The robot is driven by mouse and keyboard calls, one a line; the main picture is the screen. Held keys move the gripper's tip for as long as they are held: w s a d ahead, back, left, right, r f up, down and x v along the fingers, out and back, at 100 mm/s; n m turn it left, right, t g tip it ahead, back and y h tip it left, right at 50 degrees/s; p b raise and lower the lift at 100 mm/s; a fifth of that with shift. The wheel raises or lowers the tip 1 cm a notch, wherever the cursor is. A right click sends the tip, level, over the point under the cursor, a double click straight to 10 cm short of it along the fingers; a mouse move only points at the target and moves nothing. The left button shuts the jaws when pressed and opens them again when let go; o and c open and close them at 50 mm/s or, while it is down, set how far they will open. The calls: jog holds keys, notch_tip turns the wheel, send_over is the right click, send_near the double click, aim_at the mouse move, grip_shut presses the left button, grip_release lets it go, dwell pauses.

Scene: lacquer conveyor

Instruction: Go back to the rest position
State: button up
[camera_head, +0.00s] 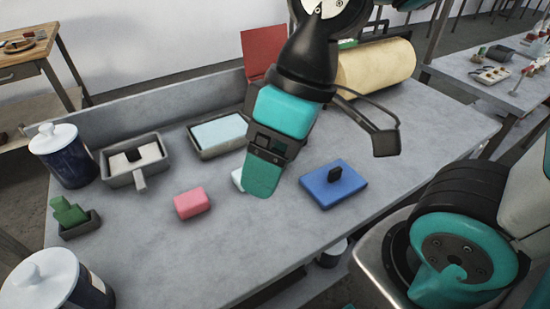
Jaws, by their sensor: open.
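My gripper (264,178) hangs down over the middle of the grey table (240,270), its teal finger pointing at the tabletop. It holds nothing that I can see; the gap between the fingers is mostly hidden from this angle. Its tip is right of a pink block (192,202) and left of a blue block with a black knob (333,186). A small white piece (238,180) shows partly behind the finger. Whether the fingertip touches anything is hard to tell, but it appears to be above the table.
A grey tray with a light blue pad (218,133) and a grey pan with pale blocks (139,160) stand at the back left. Two lidded jars (64,155) (53,285) and a green piece in a holder (70,212) line the left edge. A yellow roll (376,66) lies behind.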

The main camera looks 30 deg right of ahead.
jog(key=shift+s+m, duration=0.3)
jog(key=shift+s, duration=0.1)
notch_tip(320, 180, up, 4)
jog(key=p, duration=0.4)
dwell(0.7)
